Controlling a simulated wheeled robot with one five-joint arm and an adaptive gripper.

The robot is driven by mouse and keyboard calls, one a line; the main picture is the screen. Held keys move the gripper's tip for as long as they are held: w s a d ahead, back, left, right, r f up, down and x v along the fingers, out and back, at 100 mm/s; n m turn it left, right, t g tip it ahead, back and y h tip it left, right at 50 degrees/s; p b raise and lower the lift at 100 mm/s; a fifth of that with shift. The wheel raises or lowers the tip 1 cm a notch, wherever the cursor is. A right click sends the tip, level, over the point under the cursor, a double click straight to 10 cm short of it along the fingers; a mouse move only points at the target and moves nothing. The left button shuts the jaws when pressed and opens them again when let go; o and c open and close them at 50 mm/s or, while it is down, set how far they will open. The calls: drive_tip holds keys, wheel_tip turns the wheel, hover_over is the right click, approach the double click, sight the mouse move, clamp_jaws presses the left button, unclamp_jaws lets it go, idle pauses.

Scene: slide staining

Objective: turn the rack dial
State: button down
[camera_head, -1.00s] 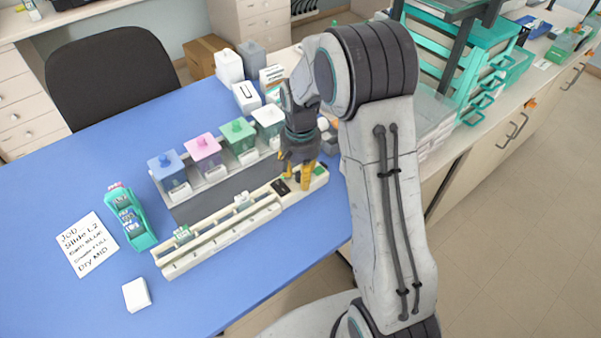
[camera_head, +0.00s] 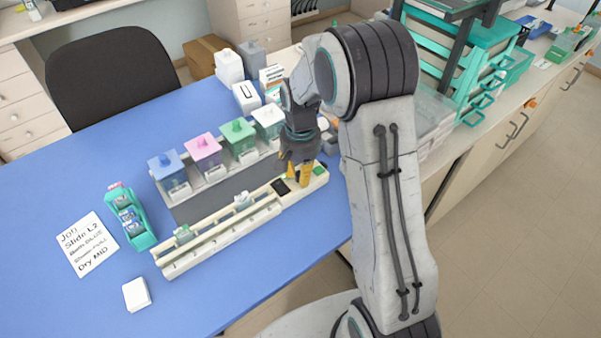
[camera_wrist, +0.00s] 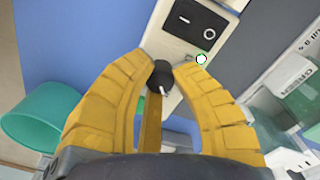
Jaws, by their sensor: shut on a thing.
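The cream rack (camera_head: 235,222) lies along the blue table in front of a row of staining jars. Its right end carries a black switch panel (camera_head: 280,187), which also shows in the wrist view (camera_wrist: 195,22). The small black dial (camera_wrist: 160,76) with a white pointer line sits between my yellow fingertips in the wrist view. My gripper (camera_head: 305,174) points down at the right end of the rack and is shut on the dial. In the head view the fingers hide the dial. A small green-and-white spot (camera_wrist: 201,59) is beside it on the panel.
Jars with blue (camera_head: 168,168), pink (camera_head: 203,150), green (camera_head: 239,138) and white lids stand behind the rack. A teal slide holder (camera_head: 131,219), a job card (camera_head: 87,244) and a white block (camera_head: 136,294) lie left. Blue table is clear in front.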

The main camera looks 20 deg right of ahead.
drive_tip(key=n+b, duration=0.1)
drive_tip(key=n, duration=0.3)
drive_tip(key=shift+f+n, duration=0.15)
drive_tip(key=shift+n, duration=0.25)
drive_tip(key=n+b, duration=0.1)
drive_tip(key=n, duration=0.4)
drive_tip(key=shift+s+b, duration=0.1)
drive_tip(key=shift+b, duration=0.2)
drive_tip(key=n, duration=0.5)
drive_tip(key=shift+b, duration=0.35)
drive_tip(key=n, duration=0.4)
drive_tip(key=shift+n, duration=0.3)
drive_tip(key=shift+n+b, duration=0.3)
drive_tip(key=c, duration=1.3)
unclamp_jaws()
